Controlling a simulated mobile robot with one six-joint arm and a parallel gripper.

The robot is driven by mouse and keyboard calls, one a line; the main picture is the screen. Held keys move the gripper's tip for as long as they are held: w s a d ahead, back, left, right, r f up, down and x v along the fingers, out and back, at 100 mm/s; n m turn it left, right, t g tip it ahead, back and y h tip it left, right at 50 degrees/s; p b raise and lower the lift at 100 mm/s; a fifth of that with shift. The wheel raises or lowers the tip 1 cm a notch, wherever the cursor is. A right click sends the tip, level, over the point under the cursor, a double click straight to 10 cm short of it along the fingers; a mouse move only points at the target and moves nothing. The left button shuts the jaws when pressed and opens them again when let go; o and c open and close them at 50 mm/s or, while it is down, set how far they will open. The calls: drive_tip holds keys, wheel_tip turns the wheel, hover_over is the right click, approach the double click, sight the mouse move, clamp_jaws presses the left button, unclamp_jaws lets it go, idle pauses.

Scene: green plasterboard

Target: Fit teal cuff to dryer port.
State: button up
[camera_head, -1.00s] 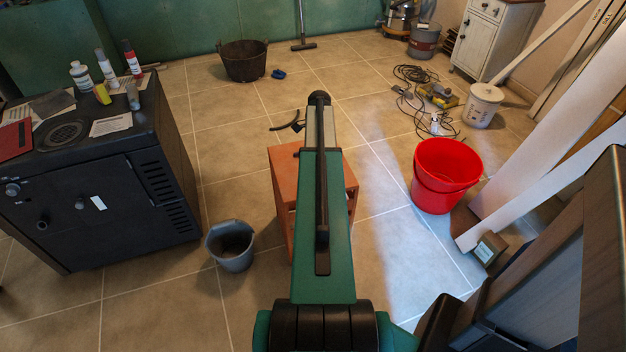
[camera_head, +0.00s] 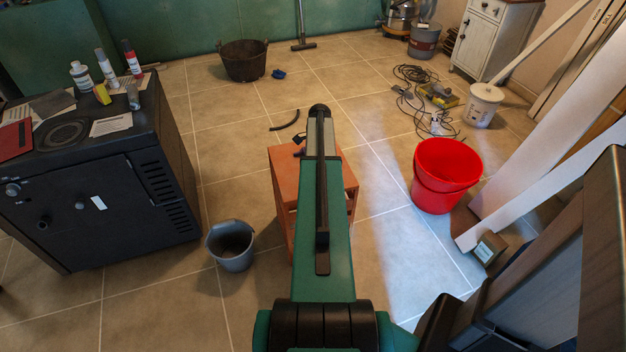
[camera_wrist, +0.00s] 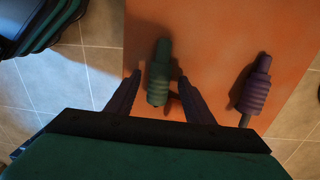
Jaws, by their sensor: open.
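A ribbed green-teal cuff (camera_wrist: 158,74) lies on an orange surface in the wrist view, between the two fingers of my gripper (camera_wrist: 160,79). The fingers are spread, with gaps on both sides of the cuff. A ribbed purple cuff (camera_wrist: 255,86) lies to the right, outside the fingers.
A grey bucket (camera_head: 231,258) stands between the appliance and the stand. A red bucket (camera_head: 440,185) stands to the right, near leaning white boards (camera_head: 545,130). Cables (camera_head: 415,85) lie on the floor behind. Bottles (camera_head: 106,68) stand on the appliance.

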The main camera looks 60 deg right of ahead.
drive_tip(key=c, duration=1.1)
drive_tip(key=shift+r, duration=0.1)
drive_tip(key=shift+c, duration=0.2)
drive_tip(key=shift+r, duration=0.85)
drive_tip(key=shift+s+a+r, duration=0.1)
drive_tip(key=shift+a+r, duration=0.05)
drive_tip(key=shift+r, duration=0.3)
drive_tip(key=shift+s+a+r, duration=0.1)
drive_tip(key=shift+r, duration=0.3)
drive_tip(key=s+a+r, duration=0.1)
drive_tip(key=s+a, duration=0.9)
drive_tip(key=a, duration=0.1)
drive_tip(key=shift+s+a+r+b, duration=0.15)
drive_tip(key=shift+r+b, duration=0.05)
drive_tip(key=shift+b, duration=0.2)
